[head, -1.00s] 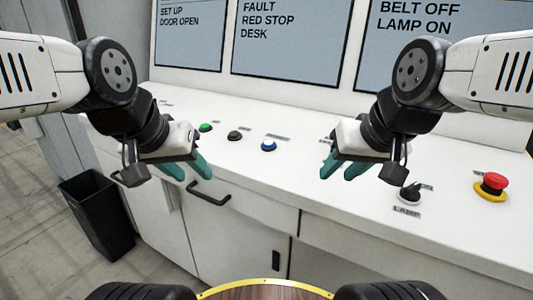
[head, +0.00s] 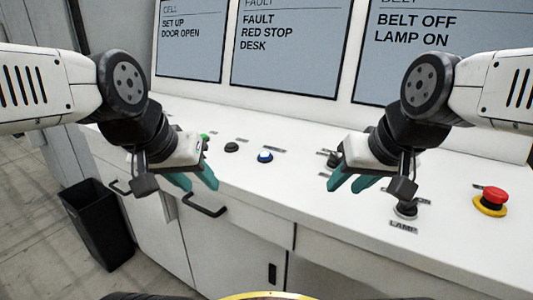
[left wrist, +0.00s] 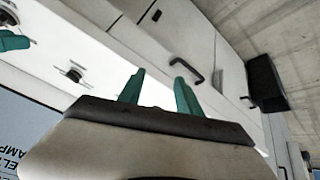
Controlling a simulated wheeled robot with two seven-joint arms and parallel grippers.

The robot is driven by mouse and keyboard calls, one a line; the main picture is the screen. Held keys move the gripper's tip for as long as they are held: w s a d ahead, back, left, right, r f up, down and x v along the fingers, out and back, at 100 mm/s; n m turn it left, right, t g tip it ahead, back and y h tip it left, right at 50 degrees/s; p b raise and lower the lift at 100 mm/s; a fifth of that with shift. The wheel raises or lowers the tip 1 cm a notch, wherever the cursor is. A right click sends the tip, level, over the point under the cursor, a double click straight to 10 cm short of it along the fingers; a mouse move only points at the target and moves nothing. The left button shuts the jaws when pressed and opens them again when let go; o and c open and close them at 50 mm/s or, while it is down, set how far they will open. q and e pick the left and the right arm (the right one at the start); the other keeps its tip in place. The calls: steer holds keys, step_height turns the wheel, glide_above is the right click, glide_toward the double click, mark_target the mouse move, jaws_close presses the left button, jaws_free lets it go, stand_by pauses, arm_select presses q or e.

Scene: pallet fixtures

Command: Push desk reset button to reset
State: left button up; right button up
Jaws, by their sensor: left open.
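Push buttons stand on the white desk top in the head view: a blue one (head: 265,156), a black one (head: 232,147) and a green one (head: 205,137) partly hidden behind my left gripper. Their small labels are too small to read, so I cannot tell which is the reset. My left gripper (head: 194,182) is open and empty, over the desk's front edge, left of and nearer than the blue button. It also shows in the left wrist view (left wrist: 157,90), with nothing between its fingers. My right gripper (head: 351,184) is open and empty, right of the blue button.
A red stop button (head: 495,195) on a yellow ring sits at the right. A lamp knob (head: 405,208) is left of it. The middle screen (head: 288,45) reads FAULT, RED STOP, DESK. A drawer handle (head: 205,206) juts below my left gripper. A black bin (head: 97,222) stands on the floor.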

arm_select(q)
steer(key=shift+c, duration=0.2)
steer(key=c, duration=0.4)
steer(key=shift+w+r, duration=0.3)
steer(key=shift+w, duration=0.05)
steer(key=c, duration=0.3)
steer(key=w+d+r+m, duration=0.1)
steer(key=w+r, duration=0.1)
steer(key=w, duration=0.2)
steer(key=w+d+r+m+g, duration=0.1)
steer(key=w+r, duration=0.1)
steer(key=w, duration=0.2)
steer(key=w+d+r+m+g, duration=0.1)
steer(key=w+r, duration=0.2)
steer(key=w, duration=0.1)
steer(key=shift+w+d, duration=0.3)
steer(key=shift+w, duration=0.1)
jaws_close()
steer(key=w+d+m+g+y, duration=0.1)
steer(key=w+d+m+g, duration=0.1)
steer(key=w+d, duration=0.5)
steer(key=shift+w+r+g, duration=0.3)
steer(key=shift+w+r, duration=0.05)
steer(key=shift+w, duration=1.85)
